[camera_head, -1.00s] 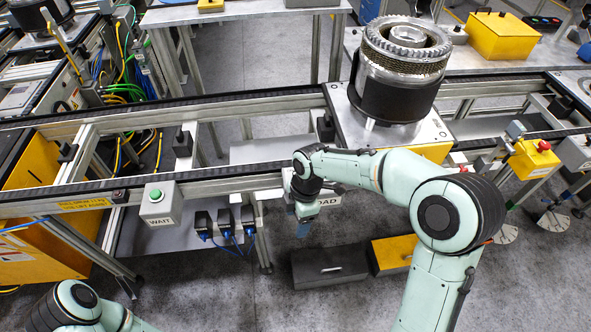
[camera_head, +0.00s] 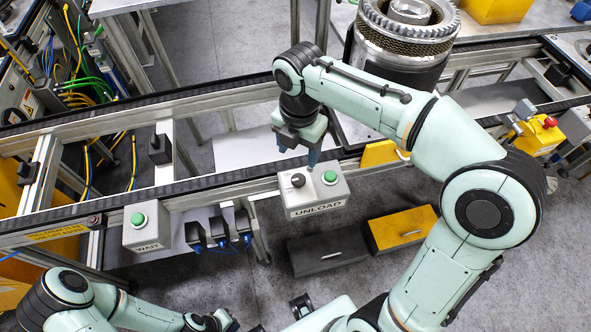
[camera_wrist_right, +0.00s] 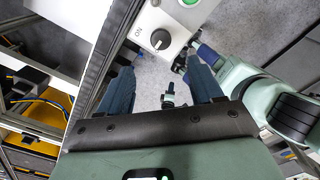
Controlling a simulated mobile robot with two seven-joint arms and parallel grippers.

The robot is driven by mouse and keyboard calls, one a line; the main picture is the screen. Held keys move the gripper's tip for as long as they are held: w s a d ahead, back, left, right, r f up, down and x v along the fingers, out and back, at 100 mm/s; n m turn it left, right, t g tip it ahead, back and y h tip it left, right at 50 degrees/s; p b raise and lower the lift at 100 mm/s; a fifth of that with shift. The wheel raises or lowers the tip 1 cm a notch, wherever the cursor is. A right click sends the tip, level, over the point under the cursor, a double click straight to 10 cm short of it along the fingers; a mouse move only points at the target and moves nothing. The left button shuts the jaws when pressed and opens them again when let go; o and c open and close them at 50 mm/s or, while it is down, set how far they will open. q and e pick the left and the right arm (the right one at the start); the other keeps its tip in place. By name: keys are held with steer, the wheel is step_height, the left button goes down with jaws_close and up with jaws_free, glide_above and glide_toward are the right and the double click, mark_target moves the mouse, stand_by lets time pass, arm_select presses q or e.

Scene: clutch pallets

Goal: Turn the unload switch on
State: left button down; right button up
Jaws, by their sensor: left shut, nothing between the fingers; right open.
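The grey UNLOAD box (camera_head: 316,206) is fixed to the front rail of the conveyor. Its top carries a black rotary switch (camera_head: 298,180) with a white mark, left of a green button (camera_head: 330,178). The switch also shows in the right wrist view (camera_wrist_right: 160,40), beyond my fingertips. My right gripper (camera_head: 298,152) is open and empty, above and just behind the box, fingers pointing down; the fingers do not touch the switch. My left gripper (camera_head: 224,321) is shut and empty, low at the bottom edge, with its tips hard to make out.
A grey WAIT box (camera_head: 146,228) with a green button is on the same rail to the left. Blue plugs (camera_head: 220,240) hang between the boxes. A large clutch (camera_head: 402,45) stands behind my right arm.

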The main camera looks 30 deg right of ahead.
mark_target(298, 179)
step_height(298, 179, down, 11)
steer(key=shift+b, duration=0.75)
arm_select(q)
steer(key=shift+s+f, duration=0.75)
steer(key=shift+f, duration=0.35)
arm_select(e)
steer(key=c, duration=1.1)
